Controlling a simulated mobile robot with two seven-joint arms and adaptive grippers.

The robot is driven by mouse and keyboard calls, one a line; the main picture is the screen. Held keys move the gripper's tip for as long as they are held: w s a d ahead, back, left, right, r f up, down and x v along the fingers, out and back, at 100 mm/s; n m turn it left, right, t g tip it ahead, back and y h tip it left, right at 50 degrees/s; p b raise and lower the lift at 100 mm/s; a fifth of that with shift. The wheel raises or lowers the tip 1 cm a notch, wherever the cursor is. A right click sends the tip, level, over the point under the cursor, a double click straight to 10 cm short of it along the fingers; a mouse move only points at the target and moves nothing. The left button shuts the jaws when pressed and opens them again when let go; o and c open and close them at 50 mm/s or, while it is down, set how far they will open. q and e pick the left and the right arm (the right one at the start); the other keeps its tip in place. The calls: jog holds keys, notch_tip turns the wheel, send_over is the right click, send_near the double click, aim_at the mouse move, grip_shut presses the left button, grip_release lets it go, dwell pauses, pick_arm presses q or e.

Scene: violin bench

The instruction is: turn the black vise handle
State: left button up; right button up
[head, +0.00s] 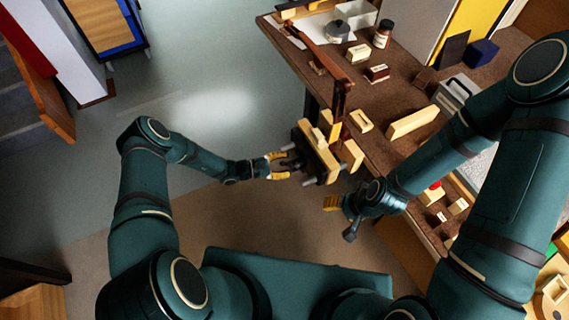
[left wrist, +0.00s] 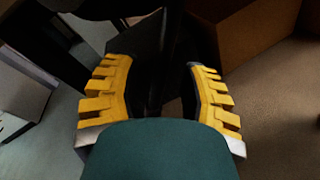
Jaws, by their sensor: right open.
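The vise (head: 318,155) has light wooden jaws and is fixed at the bench's near left edge. Its black handle (head: 291,162) is a small dark shape on the vise's left side, partly hidden by my left gripper. My left gripper (head: 278,166) has yellow fingers spread apart, pointing at the handle from the left. In the left wrist view, dark parts (left wrist: 163,65) show between and beyond the fingers; I cannot tell whether they touch. My right gripper (head: 342,217) is open and empty, below and right of the vise, with one yellow finger showing clearly.
A reddish-brown wooden piece (head: 338,95) rises at the vise. The brown bench (head: 400,95) holds several small wooden blocks, a dark bottle (head: 383,34) and a light wooden bar (head: 412,123). Open floor (head: 210,100) lies left of the vise.

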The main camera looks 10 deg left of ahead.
pick_arm(q)
jog(key=v, duration=1.2)
